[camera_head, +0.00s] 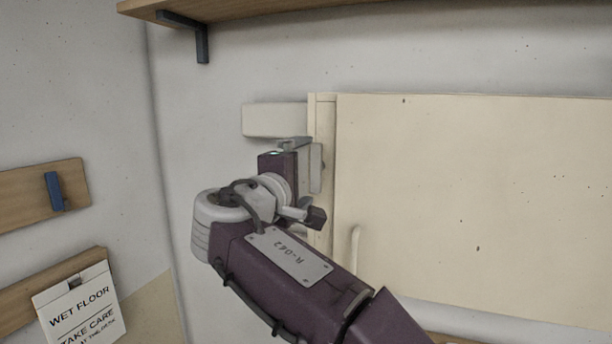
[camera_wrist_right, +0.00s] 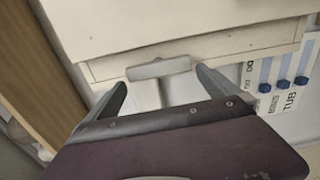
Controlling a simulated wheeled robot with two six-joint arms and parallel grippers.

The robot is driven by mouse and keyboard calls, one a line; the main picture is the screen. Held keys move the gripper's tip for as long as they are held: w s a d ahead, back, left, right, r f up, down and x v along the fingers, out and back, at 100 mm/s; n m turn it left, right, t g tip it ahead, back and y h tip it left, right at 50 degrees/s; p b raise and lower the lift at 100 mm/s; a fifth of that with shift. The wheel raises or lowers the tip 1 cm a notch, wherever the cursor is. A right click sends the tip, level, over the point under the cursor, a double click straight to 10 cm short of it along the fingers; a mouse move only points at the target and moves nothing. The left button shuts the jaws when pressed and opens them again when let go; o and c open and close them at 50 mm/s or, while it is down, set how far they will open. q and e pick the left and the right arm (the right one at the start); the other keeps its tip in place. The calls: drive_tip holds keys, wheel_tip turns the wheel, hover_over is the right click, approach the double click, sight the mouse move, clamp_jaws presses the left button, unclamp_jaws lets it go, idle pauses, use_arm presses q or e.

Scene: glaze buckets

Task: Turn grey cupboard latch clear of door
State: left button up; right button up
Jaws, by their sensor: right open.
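The grey latch (camera_wrist_right: 158,68) is a short bar on the narrow frame strip beside the cream cupboard door (camera_head: 470,190). In the wrist view it lies roughly along the door's edge; I cannot tell whether any of it overlaps the door. In the head view the latch (camera_head: 316,168) looks upright, partly hidden by my right gripper (camera_head: 300,178). The right gripper is open, its fingers on either side of the latch's ends in the wrist view (camera_wrist_right: 162,87), with gaps and no clear contact. My left gripper is not in view.
A curved door handle (camera_head: 354,246) stands out below the latch. A pale block (camera_head: 270,120) is on the wall left of the cupboard. A wooden shelf (camera_head: 250,8) runs above. Blue hooks (camera_wrist_right: 283,86) show in the wrist view. The wall between is bare.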

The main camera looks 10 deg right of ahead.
drive_tip(key=b+v, duration=0.2)
drive_tip(key=v, duration=0.5)
drive_tip(key=shift+s+a, duration=0.2)
drive_tip(key=shift+s, duration=0.05)
drive_tip(key=shift+f, duration=0.1)
drive_tip(key=w+d+f+n+g+y+b, duration=0.1)
drive_tip(key=w+f+n+g+y+b, duration=0.25)
drive_tip(key=f, duration=1.55)
drive_tip(key=s+d+f+m+g+y+b, duration=0.1)
drive_tip(key=d+f+m+g+b, duration=0.15)
drive_tip(key=f, duration=0.95)
drive_tip(key=s+d+f+m+g+y+b, duration=0.1)
drive_tip(key=d+f+g, duration=0.15)
drive_tip(key=f, duration=0.85)
drive_tip(key=s+d+f+m+g+y+b, duration=0.1)
drive_tip(key=s+f+m+g+y+b, duration=0.1)
drive_tip(key=s+f+m, duration=0.4)
drive_tip(key=s+d+f+m+g+y+b, duration=0.2)
drive_tip(key=s+f+m, duration=0.3)
drive_tip(key=s+f, duration=0.7)
wheel_tip(320, 180, down, 6)
drive_tip(key=shift+r+m+g+y, duration=0.1)
drive_tip(key=shift+m+g+y, duration=0.3)
drive_tip(key=shift+g, duration=0.25)
